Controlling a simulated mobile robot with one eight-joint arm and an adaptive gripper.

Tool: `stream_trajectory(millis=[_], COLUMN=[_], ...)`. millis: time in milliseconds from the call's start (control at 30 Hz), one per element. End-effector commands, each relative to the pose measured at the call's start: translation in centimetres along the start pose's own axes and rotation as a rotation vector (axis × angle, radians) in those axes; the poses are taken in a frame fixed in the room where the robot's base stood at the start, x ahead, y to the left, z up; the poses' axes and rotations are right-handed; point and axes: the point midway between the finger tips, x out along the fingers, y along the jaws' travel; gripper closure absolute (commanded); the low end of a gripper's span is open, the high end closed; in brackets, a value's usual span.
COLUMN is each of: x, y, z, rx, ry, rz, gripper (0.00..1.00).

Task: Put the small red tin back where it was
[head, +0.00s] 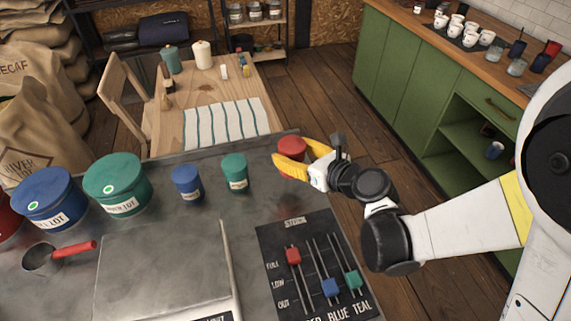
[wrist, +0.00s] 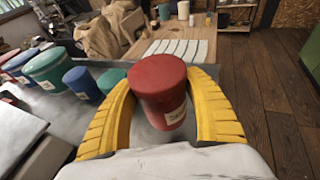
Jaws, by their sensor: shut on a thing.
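The small red tin (head: 291,146) is at the back right of the metal counter, to the right of the small teal tin (head: 235,170) and the small blue tin (head: 187,183). My gripper (head: 290,165) is shut on it, with the yellow fingers on both sides. In the wrist view the red tin (wrist: 160,88) is upright between the fingers, its label facing me. I cannot tell whether its base touches the counter. The small teal tin (wrist: 112,78) shows just left of the left finger.
Large blue (head: 48,198) and teal (head: 117,183) tins stand at the left, by a scoop (head: 45,257). A slider panel (head: 312,262) lies at the front right. A wooden table (head: 235,90) with a striped cloth (head: 226,123) is behind the counter.

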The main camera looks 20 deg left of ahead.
Motion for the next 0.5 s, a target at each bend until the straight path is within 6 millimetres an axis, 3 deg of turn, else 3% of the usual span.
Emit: stream_trajectory(millis=[100, 200, 367, 500], x=[3.2, 4.9, 6.0, 6.5], y=[-0.2, -0.5, -0.6, -0.6], z=[-1.0, -1.3, -1.5, -3.1], rx=[-0.001, 0.001, 0.001, 0.001], ry=[0.0, 0.0, 0.0, 0.0], rz=[0.002, 0.0, 0.0, -0.001], gripper=[0.81, 0.81, 0.81, 0.81])
